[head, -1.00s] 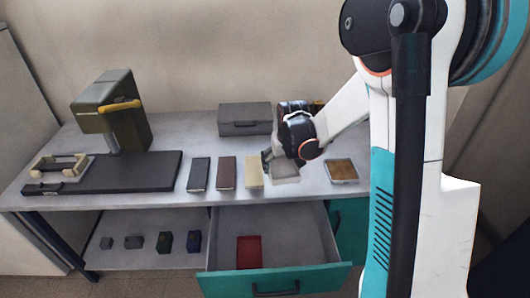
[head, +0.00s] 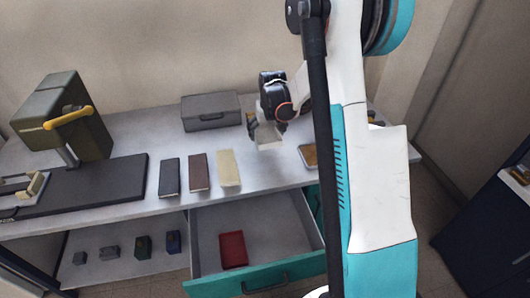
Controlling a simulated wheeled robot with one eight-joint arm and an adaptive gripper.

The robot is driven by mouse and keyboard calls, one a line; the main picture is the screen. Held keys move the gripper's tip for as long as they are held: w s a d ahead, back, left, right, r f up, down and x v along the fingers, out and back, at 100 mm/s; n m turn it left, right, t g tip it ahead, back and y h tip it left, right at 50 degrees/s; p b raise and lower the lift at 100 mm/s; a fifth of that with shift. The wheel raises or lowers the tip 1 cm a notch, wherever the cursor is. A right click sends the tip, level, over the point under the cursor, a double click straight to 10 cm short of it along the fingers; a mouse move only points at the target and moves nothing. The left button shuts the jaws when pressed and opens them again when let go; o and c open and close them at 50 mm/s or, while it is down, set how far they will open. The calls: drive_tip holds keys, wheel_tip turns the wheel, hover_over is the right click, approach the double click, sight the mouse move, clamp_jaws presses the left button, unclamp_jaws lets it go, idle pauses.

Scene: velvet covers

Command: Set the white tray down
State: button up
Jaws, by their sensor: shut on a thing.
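The white tray (head: 268,142) shows as a small pale shape at my gripper, over the back middle of the grey bench. My gripper (head: 266,127) is shut on it. The arm and gripper hide part of the tray. I cannot tell whether the tray touches the bench top or hangs just above it.
A dark book (head: 170,178), a brown book (head: 199,172) and a cream book (head: 228,168) lie left of the tray. A grey case (head: 210,111) stands behind. A tan-topped item (head: 308,155) is partly hidden by my arm. An open drawer (head: 284,225) holds a red tray (head: 233,250).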

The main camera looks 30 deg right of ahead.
sight(266, 154)
wheel_tip(266, 154, down, 9)
drive_tip(key=shift+f+b, duration=0.1)
drive_tip(key=shift+b, duration=1.05)
drive_tip(key=shift+f, duration=0.15)
drive_tip(key=o, duration=1)
drive_tip(key=p+v, duration=0.3)
drive_tip(key=v, duration=0.9)
